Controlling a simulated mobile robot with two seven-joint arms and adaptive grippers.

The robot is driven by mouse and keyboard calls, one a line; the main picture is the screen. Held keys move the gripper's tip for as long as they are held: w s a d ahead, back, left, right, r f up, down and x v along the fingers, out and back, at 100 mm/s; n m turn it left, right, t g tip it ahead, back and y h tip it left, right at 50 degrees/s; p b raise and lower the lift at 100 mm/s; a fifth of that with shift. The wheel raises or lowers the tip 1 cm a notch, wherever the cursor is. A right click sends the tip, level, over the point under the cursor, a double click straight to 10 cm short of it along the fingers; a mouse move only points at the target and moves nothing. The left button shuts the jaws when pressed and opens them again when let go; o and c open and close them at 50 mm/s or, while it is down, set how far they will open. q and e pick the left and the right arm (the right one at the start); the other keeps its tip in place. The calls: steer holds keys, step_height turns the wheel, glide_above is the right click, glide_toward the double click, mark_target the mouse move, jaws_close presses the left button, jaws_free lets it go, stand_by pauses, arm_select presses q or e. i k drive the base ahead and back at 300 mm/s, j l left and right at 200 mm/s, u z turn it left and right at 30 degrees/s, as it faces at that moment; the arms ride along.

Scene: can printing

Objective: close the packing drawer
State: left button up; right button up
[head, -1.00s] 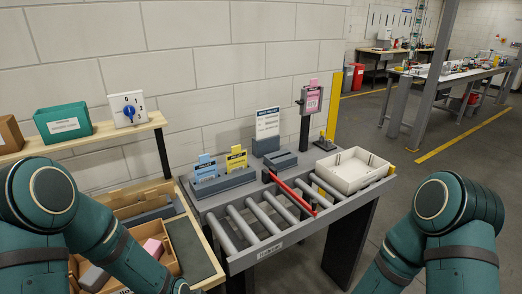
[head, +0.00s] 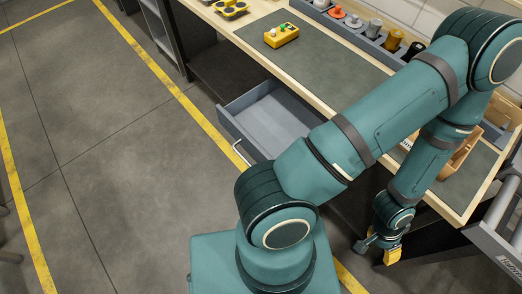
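A grey drawer (head: 228,117) stands pulled out from under the workbench at the centre of the view. Its inside looks empty, and a pale bar handle (head: 241,153) is on its front. I cannot tell from its look alone that it is the packing drawer. My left gripper (head: 392,256), with yellow fingertips, hangs low at the right beside the bench front, well apart from the drawer. Its fingers are too small and overlapped to tell open from shut. My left arm hides the drawer's right side. My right gripper is out of view.
The workbench (head: 320,103) has a dark mat, a yellow button box (head: 281,35) and a grey rack (head: 362,37) of cups. A wooden organizer (head: 462,150) and roller conveyor (head: 497,235) are at the right. Open floor (head: 110,150) lies left of the drawer.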

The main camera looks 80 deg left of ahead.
mark_target(265, 121)
steer(key=k+j+u, duration=0.25)
steer(key=k+u, duration=0.15)
steer(key=k, duration=0.15)
steer(key=u, duration=1.65)
